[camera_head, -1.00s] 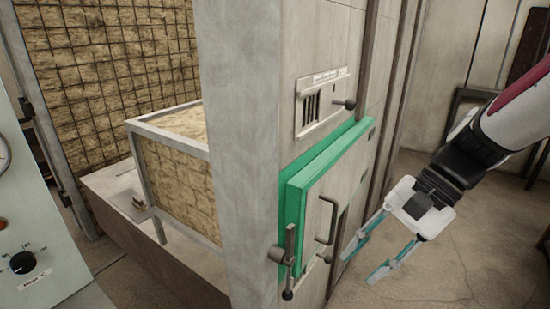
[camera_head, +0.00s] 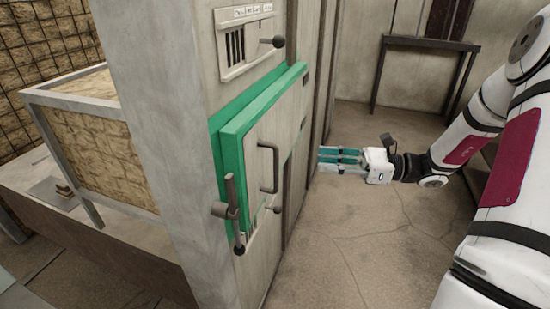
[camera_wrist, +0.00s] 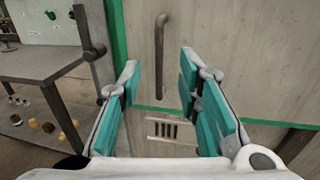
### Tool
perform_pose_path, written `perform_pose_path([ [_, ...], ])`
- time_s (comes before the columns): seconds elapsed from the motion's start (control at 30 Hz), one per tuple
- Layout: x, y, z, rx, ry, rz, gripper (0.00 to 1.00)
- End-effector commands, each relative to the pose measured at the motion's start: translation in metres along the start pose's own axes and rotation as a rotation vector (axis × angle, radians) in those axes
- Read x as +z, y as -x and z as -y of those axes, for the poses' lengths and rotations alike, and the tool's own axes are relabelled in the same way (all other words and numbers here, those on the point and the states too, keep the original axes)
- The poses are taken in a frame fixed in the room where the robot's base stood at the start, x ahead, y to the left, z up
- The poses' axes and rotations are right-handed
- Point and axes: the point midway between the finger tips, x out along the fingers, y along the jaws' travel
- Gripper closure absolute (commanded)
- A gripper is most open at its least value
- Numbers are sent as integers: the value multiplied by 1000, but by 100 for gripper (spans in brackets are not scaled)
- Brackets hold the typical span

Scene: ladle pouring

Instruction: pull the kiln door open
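The kiln door (camera_head: 292,118) is a grey panel with a green edge, and it appears closed against the kiln wall. A dark bar handle (camera_head: 275,168) stands upright on its face. A latch lever (camera_head: 232,205) is at the door's near edge, roughly upright. My gripper (camera_head: 322,160) is to the right of the door, level with the handle and apart from it, with fingers pointing at the door. In the wrist view the fingers (camera_wrist: 160,78) are spread and empty. The handle (camera_wrist: 161,55) shows beyond the gap between them, and the lever (camera_wrist: 90,38) is at left.
A vented panel (camera_head: 246,42) with a knobbed lever (camera_head: 272,42) is above the door. A barred vent (camera_wrist: 165,130) is below it in the wrist view. A dark table (camera_head: 430,44) stands at the back. Floor right of the door is clear.

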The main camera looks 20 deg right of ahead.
Motion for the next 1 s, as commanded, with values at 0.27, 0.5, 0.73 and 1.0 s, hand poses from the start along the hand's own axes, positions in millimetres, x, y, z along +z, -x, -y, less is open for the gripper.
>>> perform_pose_path([
  [0.27,0,-50,-2,6,-1,-1,69],
  [0.5,0,-96,-2,7,1,-2,69],
  [0.73,-1,-123,-2,4,1,-3,69],
  [1.0,0,-130,-2,3,1,-3,69],
])
